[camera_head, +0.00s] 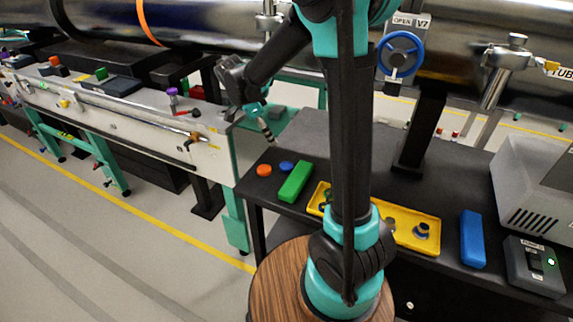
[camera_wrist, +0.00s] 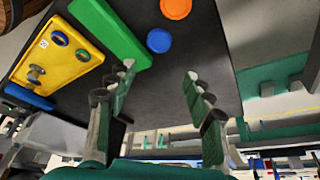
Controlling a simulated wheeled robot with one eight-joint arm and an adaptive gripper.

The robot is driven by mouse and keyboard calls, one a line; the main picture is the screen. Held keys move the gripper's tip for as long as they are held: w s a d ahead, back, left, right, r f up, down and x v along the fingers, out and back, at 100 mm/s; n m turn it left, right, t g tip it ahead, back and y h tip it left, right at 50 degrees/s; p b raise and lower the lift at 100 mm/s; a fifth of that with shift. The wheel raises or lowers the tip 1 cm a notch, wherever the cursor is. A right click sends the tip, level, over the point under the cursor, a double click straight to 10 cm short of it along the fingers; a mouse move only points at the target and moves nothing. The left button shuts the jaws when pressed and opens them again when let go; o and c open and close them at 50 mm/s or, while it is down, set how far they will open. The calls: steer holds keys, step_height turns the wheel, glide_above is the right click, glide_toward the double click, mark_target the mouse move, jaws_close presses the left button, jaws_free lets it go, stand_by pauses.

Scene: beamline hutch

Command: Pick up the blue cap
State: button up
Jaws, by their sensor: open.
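The blue cap (camera_head: 286,167) is a small round disc lying flat on the dark table (camera_head: 300,137), between an orange cap (camera_head: 264,170) and a green block (camera_head: 296,181). In the wrist view the blue cap (camera_wrist: 159,40) shows ahead of my fingers, beside the green block (camera_wrist: 112,32) and below the orange cap (camera_wrist: 175,8). My gripper (camera_wrist: 158,88) is open and empty, its two fingers spread apart. In the head view my gripper (camera_head: 268,128) hangs above the table's left end, apart from the blue cap.
A yellow tray (camera_head: 400,232) holding small round parts lies right of the green block, partly hidden by my arm. A blue block (camera_head: 473,239) and a grey box (camera_head: 535,264) stand farther right. A steel pipe with a blue valve wheel (camera_head: 400,54) runs behind.

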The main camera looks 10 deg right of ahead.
glide_toward(286, 166)
steer(key=shift+w+d+f, duration=0.35)
steer(key=shift+d+f, duration=0.15)
steer(key=shift+f, duration=0.3)
steer(key=shift+s+x, duration=0.2)
steer(key=shift+x, duration=2.95)
steer(key=shift+a, duration=0.15)
steer(key=shift+c, duration=0.2)
steer(key=c, duration=0.4)
